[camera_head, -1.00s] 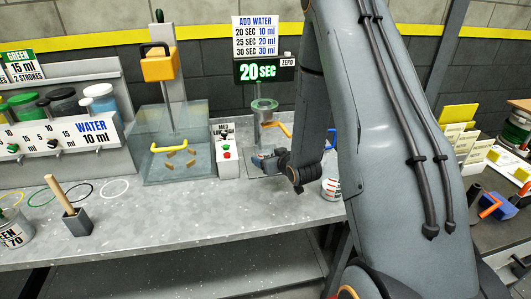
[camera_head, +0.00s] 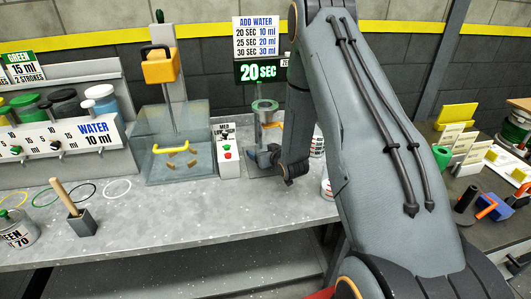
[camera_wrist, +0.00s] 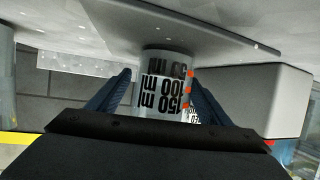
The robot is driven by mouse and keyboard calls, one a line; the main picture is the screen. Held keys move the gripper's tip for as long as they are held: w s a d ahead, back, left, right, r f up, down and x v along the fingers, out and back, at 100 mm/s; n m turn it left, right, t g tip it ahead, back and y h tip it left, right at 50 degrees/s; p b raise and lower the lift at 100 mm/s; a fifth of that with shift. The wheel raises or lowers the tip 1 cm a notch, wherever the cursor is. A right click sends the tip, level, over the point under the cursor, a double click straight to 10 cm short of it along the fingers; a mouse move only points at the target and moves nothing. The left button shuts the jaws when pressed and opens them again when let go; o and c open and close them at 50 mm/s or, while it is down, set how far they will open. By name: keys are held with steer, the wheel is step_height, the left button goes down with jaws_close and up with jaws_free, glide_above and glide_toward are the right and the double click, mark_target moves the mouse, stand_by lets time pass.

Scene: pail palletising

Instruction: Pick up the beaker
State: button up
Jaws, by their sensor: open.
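The beaker (camera_wrist: 163,88) is a pale grey cylinder with black 50, 100 and 150 ml marks. It shows in the wrist view, where the picture is upside down. My gripper (camera_wrist: 160,72) is open, with one dark blue finger on each side of the beaker. Gaps show between the fingers and the beaker, so I see no firm contact. The beaker stands on a grey surface. In the head view my gripper (camera_head: 265,156) is low by the dispenser stand, partly hidden by my wrist, and I cannot make out the beaker clearly there.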

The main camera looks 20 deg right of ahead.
steer(key=shift+x, duration=0.8)
steer(key=shift+c, duration=0.2)
steer(key=c, duration=1.3)
steer(key=shift+o, duration=0.2)
steer(key=shift+r, duration=0.2)
